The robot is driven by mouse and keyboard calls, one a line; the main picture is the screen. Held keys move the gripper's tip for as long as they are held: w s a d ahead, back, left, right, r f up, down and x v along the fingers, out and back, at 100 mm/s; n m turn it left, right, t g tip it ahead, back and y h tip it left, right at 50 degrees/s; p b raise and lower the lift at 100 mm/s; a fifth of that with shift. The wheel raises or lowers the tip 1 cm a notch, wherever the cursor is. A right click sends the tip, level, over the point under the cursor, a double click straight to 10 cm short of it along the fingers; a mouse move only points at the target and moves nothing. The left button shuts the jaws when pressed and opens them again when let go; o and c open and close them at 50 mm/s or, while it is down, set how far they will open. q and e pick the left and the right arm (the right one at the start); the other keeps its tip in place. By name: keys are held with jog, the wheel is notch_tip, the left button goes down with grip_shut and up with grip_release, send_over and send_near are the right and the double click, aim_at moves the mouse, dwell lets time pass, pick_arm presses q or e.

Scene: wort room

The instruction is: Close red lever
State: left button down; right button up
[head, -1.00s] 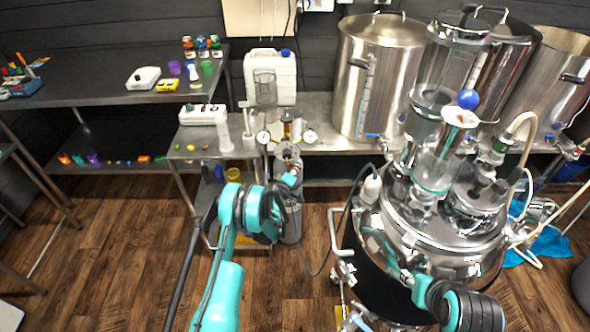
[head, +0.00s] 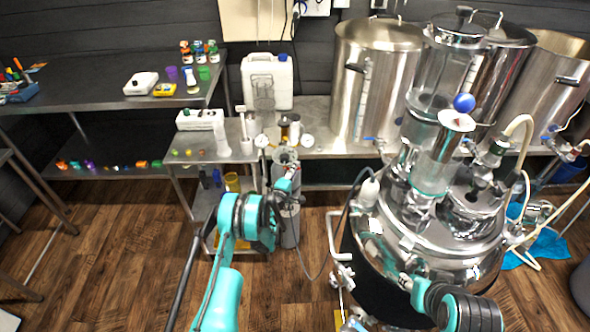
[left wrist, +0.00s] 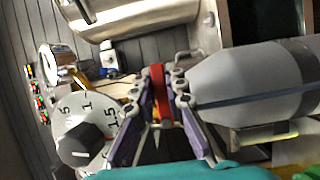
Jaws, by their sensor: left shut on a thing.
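The red lever (left wrist: 158,92) shows in the left wrist view as a narrow upright red strip. It lies between the purple fingers of my left gripper (left wrist: 157,105), which is shut on it. In the head view my left gripper (head: 288,182) is at the top of the grey gas cylinder (head: 289,228), below the gauges; the lever is not clear there. The cylinder also shows lying across the left wrist view (left wrist: 255,82). My right gripper (head: 406,281) is by the steel kettle at lower right, its fingers too unclear to judge.
A small steel cart (head: 212,158) stands left of the cylinder. The large steel kettle (head: 440,235) and a hanging hose are to the right.

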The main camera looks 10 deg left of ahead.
pick_arm(q)
jog(key=c, duration=1.5)
grip_release()
jog(key=shift+c, duration=0.2)
